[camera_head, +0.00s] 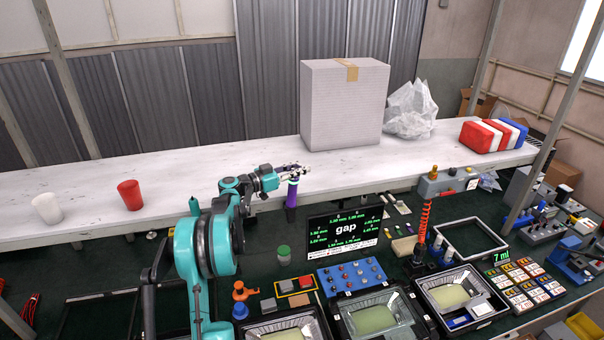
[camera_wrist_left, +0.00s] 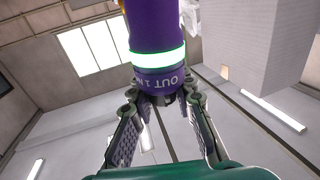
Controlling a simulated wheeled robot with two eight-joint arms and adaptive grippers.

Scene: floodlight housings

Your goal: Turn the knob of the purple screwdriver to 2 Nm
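The purple screwdriver (camera_head: 291,199) is upright left of the black screen in the head view. It has a lit green-white ring near its upper end. In the left wrist view its purple body (camera_wrist_left: 155,28) comes in from the top edge, with the glowing ring, a purple collar with partly readable lettering (camera_wrist_left: 165,80) and a dark end. My left gripper (camera_head: 294,171) is at the screwdriver's upper end. Its fingers (camera_wrist_left: 163,104) close around the dark end in the wrist view; the exact contact is partly hidden. The dial's full setting cannot be read. My right gripper is not in view.
The black screen (camera_head: 346,232) reads "gap". A blue tray (camera_head: 335,283) of small parts and several floodlight housings (camera_head: 456,295) stand in front. A large box (camera_head: 343,104), a clear bag (camera_head: 410,110) and red and white cups (camera_head: 130,194) stand on the white bench behind.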

